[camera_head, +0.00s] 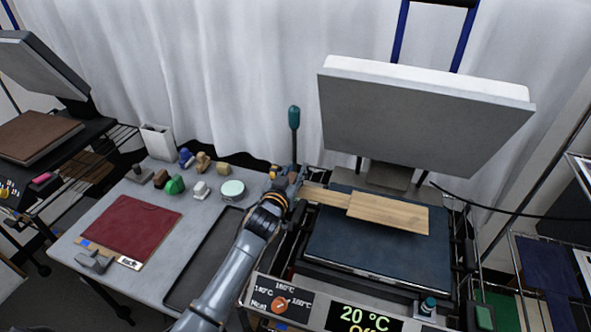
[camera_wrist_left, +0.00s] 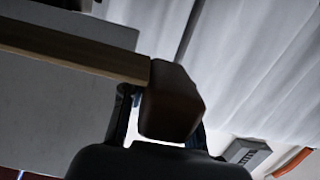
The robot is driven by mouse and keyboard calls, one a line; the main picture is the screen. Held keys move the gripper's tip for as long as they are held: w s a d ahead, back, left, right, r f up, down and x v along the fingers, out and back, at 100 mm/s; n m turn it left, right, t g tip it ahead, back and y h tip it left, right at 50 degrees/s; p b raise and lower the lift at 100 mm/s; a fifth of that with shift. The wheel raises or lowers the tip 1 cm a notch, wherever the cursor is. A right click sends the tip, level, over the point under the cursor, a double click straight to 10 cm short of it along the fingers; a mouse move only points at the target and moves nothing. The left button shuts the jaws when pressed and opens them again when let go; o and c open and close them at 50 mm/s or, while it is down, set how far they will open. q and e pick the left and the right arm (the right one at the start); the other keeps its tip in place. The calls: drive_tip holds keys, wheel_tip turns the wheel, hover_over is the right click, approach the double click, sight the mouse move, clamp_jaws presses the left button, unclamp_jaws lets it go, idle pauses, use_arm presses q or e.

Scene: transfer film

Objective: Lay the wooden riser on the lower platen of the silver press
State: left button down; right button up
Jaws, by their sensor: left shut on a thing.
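The wooden riser (camera_head: 390,212) is a pale flat board with a narrower strip (camera_head: 325,196) at its left end. My left gripper (camera_head: 297,187) is shut on that left end, left of the press. The riser lies over the rear part of the dark blue lower platen (camera_head: 345,252); whether it touches the platen I cannot tell. The silver press's grey upper platen (camera_head: 425,115) is raised and tilted back. My right gripper is not in view.
A green-knobbed lever (camera_head: 294,125) stands behind my left gripper. The grey table (camera_head: 90,265) at left holds a red cloth (camera_head: 130,227), a dark tray (camera_head: 205,262) and several small items. The control panel (camera_head: 330,312) fronts the press. The lower platen's front is bare.

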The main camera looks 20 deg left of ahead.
use_arm(q)
drive_tip(key=shift+s+r, duration=0.1)
drive_tip(key=f+b, duration=0.2)
drive_tip(key=f, duration=0.1)
drive_tip(key=shift+w+f, duration=0.15)
drive_tip(key=shift+w, duration=0.2)
wheel_tip(320, 180, down, 3)
drive_tip(key=shift+f+b, duration=0.1)
drive_tip(key=shift+b, duration=1)
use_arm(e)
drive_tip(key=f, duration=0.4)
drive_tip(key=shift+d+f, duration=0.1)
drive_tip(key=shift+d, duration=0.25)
use_arm(q)
drive_tip(key=shift+f, duration=0.15)
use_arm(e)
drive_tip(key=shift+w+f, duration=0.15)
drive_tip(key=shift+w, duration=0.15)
